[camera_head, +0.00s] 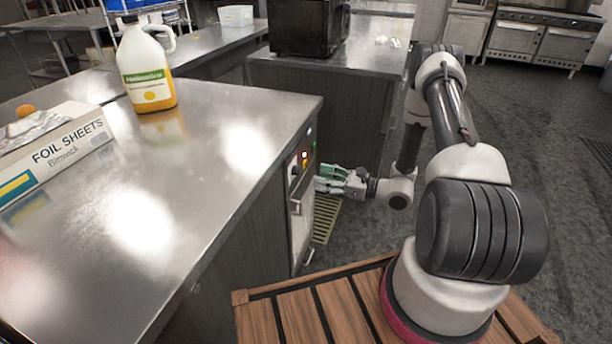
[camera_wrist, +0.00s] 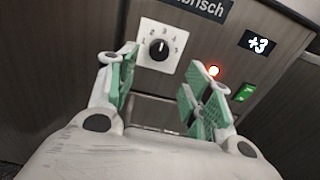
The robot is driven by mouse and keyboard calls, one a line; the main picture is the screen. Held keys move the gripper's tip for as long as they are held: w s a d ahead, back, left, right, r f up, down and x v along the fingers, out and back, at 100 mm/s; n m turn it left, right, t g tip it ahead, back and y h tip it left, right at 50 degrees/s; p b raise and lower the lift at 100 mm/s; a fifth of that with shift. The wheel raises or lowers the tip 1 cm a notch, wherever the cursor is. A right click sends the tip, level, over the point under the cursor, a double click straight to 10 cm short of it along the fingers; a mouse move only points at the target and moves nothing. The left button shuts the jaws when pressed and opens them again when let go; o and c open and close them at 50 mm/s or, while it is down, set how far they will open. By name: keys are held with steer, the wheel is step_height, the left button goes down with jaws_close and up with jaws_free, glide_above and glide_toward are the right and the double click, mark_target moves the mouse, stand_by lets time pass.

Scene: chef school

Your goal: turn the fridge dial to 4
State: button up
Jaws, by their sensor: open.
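The fridge dial (camera_wrist: 158,50) is a black round knob on a white square plate marked with numbers from 1 up to 5. Its white mark points about straight up, near the 3. In the head view the fridge front (camera_head: 302,170) is seen at a steep angle under the steel counter. My gripper (camera_head: 325,178) is in front of the fridge panel, with green pads facing each other. In the wrist view my gripper (camera_wrist: 162,90) is open and empty, with the dial beyond and above the fingertips, apparently not touched.
A red light (camera_wrist: 214,71) and a green switch (camera_wrist: 243,92) sit right of the dial. A fridge handle (camera_head: 297,200) runs below the panel. The counter (camera_head: 215,150) edge is close to my gripper. A floor grate (camera_head: 325,218) lies beneath.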

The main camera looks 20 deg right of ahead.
mark_target(299, 172)
steer(key=x, duration=0.7)
steer(key=shift+w+a, duration=0.1)
steer(key=shift+a, duration=0.1)
steer(key=shift+c, duration=0.2)
steer(key=c, duration=1)
